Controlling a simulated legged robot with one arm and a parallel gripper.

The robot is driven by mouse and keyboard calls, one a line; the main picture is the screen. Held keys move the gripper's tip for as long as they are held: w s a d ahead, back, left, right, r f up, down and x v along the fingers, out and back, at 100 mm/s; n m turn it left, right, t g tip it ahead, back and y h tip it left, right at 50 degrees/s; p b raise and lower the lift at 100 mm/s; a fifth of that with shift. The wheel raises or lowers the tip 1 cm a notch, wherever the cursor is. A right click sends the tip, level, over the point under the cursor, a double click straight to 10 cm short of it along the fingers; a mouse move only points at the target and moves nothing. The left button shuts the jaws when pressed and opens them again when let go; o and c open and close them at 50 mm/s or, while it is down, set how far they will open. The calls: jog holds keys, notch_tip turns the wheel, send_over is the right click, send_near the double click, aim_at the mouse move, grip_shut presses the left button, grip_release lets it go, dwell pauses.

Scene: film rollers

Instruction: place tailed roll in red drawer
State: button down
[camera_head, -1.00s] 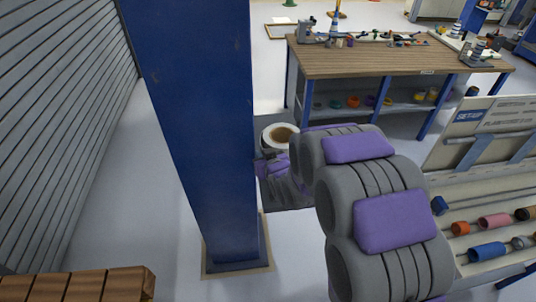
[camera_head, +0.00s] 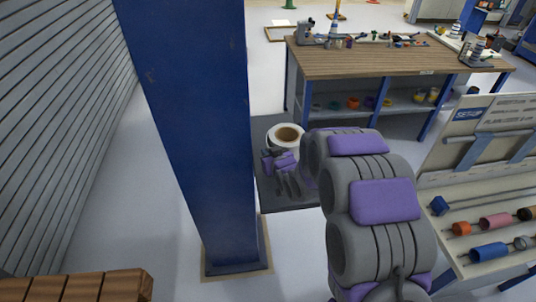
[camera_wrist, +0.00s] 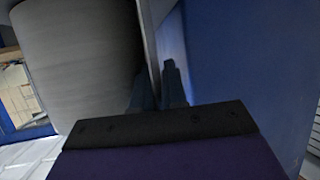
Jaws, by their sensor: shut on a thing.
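The tailed roll, a white roll with a brown core (camera_head: 287,134), is in the head view beyond my arm, right of the blue pillar. In the wrist view its pale curved side (camera_wrist: 80,60) fills the left. My gripper (camera_head: 284,166) is just below the roll in the head view. In the wrist view its dark fingers (camera_wrist: 158,88) are together on a thin pale strip (camera_wrist: 149,40) beside the roll, seemingly its tail. Whether the roll hangs or rests on something is unclear. No red drawer shows in either view.
A blue pillar (camera_head: 195,120) stands close left of my gripper. A dark grey flat surface (camera_head: 300,204) lies below the roll. A wood-topped workbench (camera_head: 385,60) is behind. A rack with colored rollers (camera_head: 490,222) stands right. A slatted wall (camera_head: 60,100) is left.

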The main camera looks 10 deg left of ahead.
jog(key=c, duration=1.2)
grip_release()
jog(key=shift+a, duration=0.5)
jog(key=shift+o, duration=0.2)
jog(key=shift+d+f, duration=0.1)
jog(key=shift+d, duration=0.15)
jog(key=shift+s, duration=0.1)
jog(key=v, duration=1.2)
